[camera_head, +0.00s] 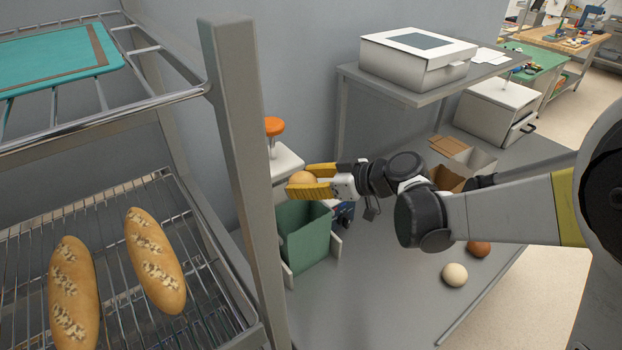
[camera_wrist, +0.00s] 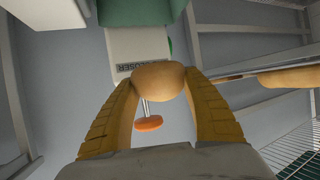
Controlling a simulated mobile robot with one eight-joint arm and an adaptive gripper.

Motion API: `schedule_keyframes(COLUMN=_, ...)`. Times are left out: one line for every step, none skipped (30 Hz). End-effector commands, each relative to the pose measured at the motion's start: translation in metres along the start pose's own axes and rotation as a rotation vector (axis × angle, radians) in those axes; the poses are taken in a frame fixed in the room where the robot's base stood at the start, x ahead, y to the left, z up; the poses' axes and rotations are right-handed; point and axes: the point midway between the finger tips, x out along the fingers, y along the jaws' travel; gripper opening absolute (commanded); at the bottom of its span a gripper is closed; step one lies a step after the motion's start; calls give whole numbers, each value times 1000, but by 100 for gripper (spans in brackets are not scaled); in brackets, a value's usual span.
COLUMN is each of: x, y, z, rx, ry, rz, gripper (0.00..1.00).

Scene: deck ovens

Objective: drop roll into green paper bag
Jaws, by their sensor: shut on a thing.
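A tan roll (camera_head: 303,178) is held between the yellow fingers of my gripper (camera_head: 312,181), which is shut on it. The roll also shows between the fingertips in the wrist view (camera_wrist: 158,80). The green paper bag (camera_head: 306,235) stands on the grey table below the gripper. In the head view the roll appears above the bag's back rim, clear of it. In the wrist view a green part, likely the bag (camera_wrist: 140,10), shows at the top edge.
A rack post (camera_head: 245,170) and wire shelf with two loaves (camera_head: 155,260) stand left of the bag. A white device with an orange knob (camera_head: 274,126) is behind the bag. A pale ball (camera_head: 454,274) and a brown roll (camera_head: 478,249) lie on the table at right.

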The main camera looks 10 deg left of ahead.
Motion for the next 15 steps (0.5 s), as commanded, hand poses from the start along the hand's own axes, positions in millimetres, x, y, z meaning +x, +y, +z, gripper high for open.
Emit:
schedule_keyframes(x=4, y=0, z=9, rx=0, ry=0, rz=1, gripper=29)
schedule_keyframes(x=6, y=0, z=13, rx=0, ry=0, rz=1, gripper=29)
schedule_keyframes(x=8, y=0, z=17, rx=0, ry=0, rz=1, gripper=29)
schedule_keyframes(x=10, y=1, z=21, rx=1, ry=0, rz=1, gripper=29)
schedule_keyframes(x=12, y=1, z=24, rx=1, ry=0, rz=1, gripper=29)
schedule_keyframes(x=14, y=1, z=29, rx=1, ry=0, rz=1, gripper=29)
schedule_keyframes(x=15, y=0, z=32, rx=1, ry=0, rz=1, gripper=29)
schedule_keyframes(x=16, y=0, z=35, rx=1, ry=0, rz=1, gripper=29)
schedule_keyframes(x=18, y=0, z=38, rx=1, ry=0, rz=1, gripper=29)
schedule_keyframes(x=19, y=0, z=39, rx=1, ry=0, rz=2, gripper=29)
schedule_keyframes(x=19, y=0, z=41, rx=1, ry=0, rz=2, gripper=29)
schedule_keyframes(x=20, y=0, z=42, rx=1, ry=0, rz=2, gripper=29)
schedule_keyframes(x=20, y=0, z=42, rx=1, ry=0, rz=2, gripper=29)
schedule_keyframes(x=20, y=0, z=42, rx=1, ry=0, rz=2, gripper=29)
schedule_keyframes(x=20, y=0, z=42, rx=1, ry=0, rz=2, gripper=29)
